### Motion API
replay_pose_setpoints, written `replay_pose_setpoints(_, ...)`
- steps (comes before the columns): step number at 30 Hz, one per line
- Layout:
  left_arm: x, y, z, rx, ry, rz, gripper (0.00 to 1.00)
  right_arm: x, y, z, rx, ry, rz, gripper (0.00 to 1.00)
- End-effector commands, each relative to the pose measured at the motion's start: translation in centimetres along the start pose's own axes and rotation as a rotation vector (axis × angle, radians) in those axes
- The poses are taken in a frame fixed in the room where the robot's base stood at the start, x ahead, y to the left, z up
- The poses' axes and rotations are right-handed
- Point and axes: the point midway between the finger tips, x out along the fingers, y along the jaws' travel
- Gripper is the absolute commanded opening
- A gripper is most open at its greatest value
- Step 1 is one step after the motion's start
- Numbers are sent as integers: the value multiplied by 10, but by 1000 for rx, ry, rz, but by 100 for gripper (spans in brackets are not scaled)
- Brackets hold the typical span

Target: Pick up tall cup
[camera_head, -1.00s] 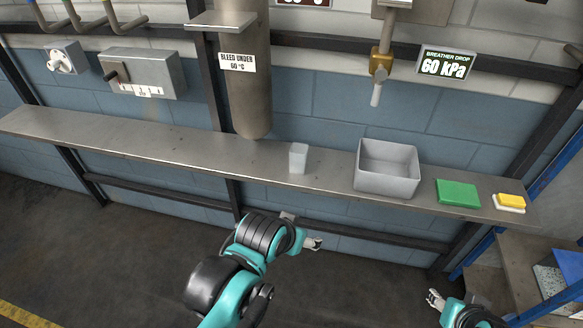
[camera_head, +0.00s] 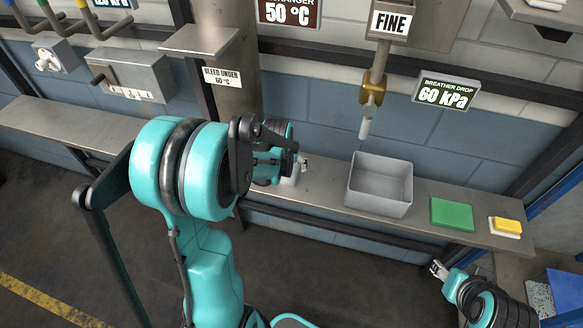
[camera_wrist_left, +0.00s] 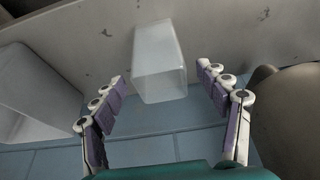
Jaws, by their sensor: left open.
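The tall cup is a pale, translucent, square-sided cup on the metal shelf. In the left wrist view the cup (camera_wrist_left: 160,62) lies ahead of and between the spread fingers of my left gripper (camera_wrist_left: 162,78), with gaps on both sides. In the head view my left arm hides most of the cup (camera_head: 289,180), and my left gripper (camera_head: 298,166) is at it, mostly hidden by its own wrist. My right gripper (camera_head: 438,269) is low, in front of the shelf on the right, too small to read its fingers.
A grey open bin (camera_head: 381,205) stands right of the cup on the shelf (camera_head: 325,194). A green block (camera_head: 452,214) and a yellow-and-white sponge (camera_head: 505,226) lie farther right.

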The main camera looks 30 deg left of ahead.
Motion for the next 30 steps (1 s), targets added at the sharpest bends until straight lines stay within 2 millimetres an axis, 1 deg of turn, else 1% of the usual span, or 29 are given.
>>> replay_pose_setpoints(1, 8, 0, 0, 0, 0, 0, 74, 3, 0, 2, 0, 0, 0, 47)
replay_pose_setpoints(5, 24, 0, 0, 0, 1, 0, 74, 6, 0, 4, 0, 0, 0, 47)
replay_pose_setpoints(12, 60, -1, 1, 0, 1, 0, 74, 14, 0, 10, 0, 0, 0, 47)
replay_pose_setpoints(15, 66, -1, 1, 0, 1, 0, 74, 15, 0, 11, 0, 0, 0, 47)
replay_pose_setpoints(22, 67, -1, 1, 0, 1, 0, 74, 15, 0, 10, 0, 0, 0, 47)
replay_pose_setpoints(23, 67, -1, 1, 0, 1, 0, 69, 15, 0, 10, 0, 0, 0, 47)
replay_pose_setpoints(24, 66, -1, 1, 0, 1, 0, 58, 15, 0, 10, 0, 0, 0, 47)
replay_pose_setpoints(26, 66, -1, 1, 0, 1, 0, 42, 15, 0, 10, 0, 0, 0, 47)
replay_pose_setpoints(27, 66, -1, 1, 0, 1, 0, 32, 15, 0, 10, 0, 0, 0, 47)
replay_pose_setpoints(28, 66, -1, 1, 0, 1, 0, 24, 15, 0, 10, 0, 0, 0, 47)
replay_pose_setpoints(29, 66, -1, 1, 0, 1, 0, 19, 15, 0, 10, 0, 0, 0, 47)
replay_pose_setpoints(30, 66, -1, 1, 0, 1, 0, 19, 15, 0, 10, 0, 0, 0, 47)
